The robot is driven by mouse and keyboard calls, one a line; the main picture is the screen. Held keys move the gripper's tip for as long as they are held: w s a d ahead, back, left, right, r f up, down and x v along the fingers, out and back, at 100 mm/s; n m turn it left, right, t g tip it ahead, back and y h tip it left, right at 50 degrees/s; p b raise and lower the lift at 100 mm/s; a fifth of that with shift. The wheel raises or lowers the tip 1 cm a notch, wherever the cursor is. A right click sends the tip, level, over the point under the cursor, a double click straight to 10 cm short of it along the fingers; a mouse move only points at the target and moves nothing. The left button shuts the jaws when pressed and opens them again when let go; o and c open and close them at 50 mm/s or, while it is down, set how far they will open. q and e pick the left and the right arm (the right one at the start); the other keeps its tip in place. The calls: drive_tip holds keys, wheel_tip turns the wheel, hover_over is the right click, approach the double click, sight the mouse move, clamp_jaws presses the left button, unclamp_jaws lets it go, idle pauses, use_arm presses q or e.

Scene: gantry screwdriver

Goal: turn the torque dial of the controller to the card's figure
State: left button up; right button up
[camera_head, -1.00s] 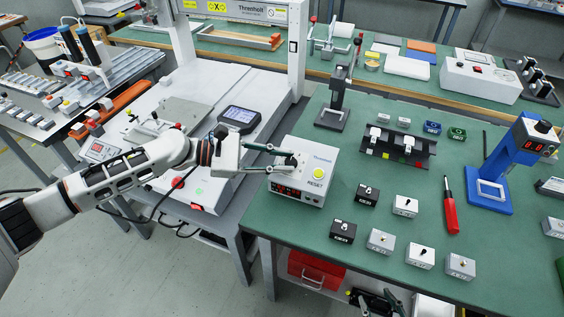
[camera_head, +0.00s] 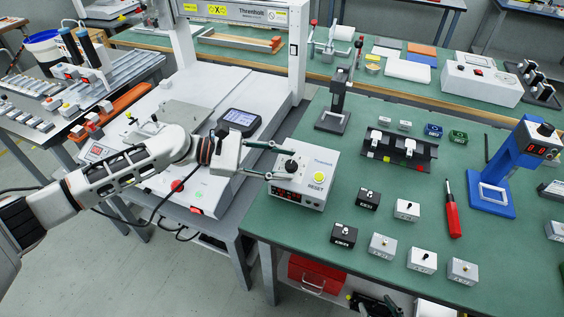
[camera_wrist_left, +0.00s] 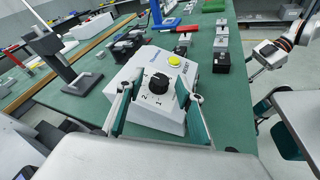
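The controller (camera_head: 317,184) is a white box at the near left edge of the green bench, with a red display, a yellow RESET button (camera_head: 319,177) and a black dial (camera_head: 291,166). In the left wrist view the dial (camera_wrist_left: 158,84) faces me, with a light pointer mark and figures around it; the display is not visible there. My left gripper (camera_head: 279,162) is open, its fingers on either side of the dial and apart from it. It also shows in the left wrist view (camera_wrist_left: 158,90). My right gripper (camera_wrist_left: 275,124) appears open, away to the right. I cannot make out the card.
A black clamp stand (camera_head: 333,117) stands behind the controller. Several small switch boxes (camera_head: 382,246) lie to its right and front, with a red screwdriver (camera_head: 452,217) and a blue stand (camera_head: 490,196) beyond. A white gantry machine (camera_head: 215,95) is at left.

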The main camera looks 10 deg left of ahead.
use_arm(q)
drive_tip(key=v, duration=1.2)
idle(0.4)
